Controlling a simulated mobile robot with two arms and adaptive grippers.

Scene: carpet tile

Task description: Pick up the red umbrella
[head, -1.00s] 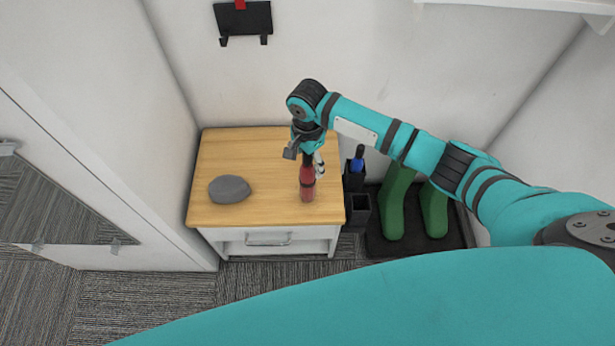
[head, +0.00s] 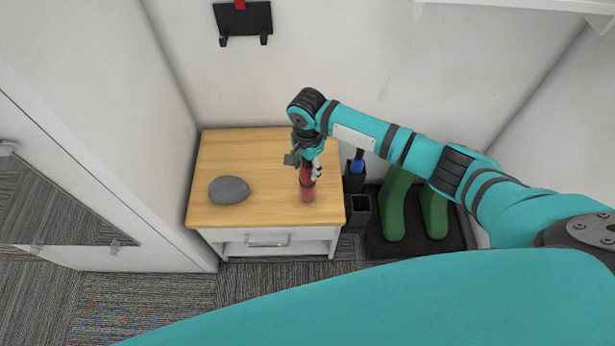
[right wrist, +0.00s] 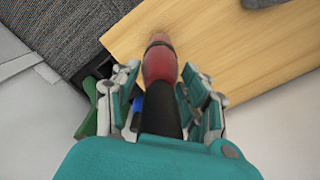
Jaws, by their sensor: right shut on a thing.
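The red umbrella (head: 307,190) is folded, with a dark handle, and is at the right front part of the wooden cabinet top (head: 262,168). My right gripper (head: 308,170) is shut on its dark upper part, with fingers on both sides. In the right wrist view the red body (right wrist: 159,66) extends away beyond the fingertips over the wood, and the dark handle (right wrist: 160,112) runs back between the fingers. I cannot tell whether the umbrella touches the top. My left gripper is not in view.
A grey stone-like object (head: 229,190) lies on the cabinet top at left. Right of the cabinet are a black holder (head: 359,207) with a blue-handled item (head: 357,163) and green boots (head: 393,205) on a dark tray. A wall hook rack (head: 243,20) hangs behind.

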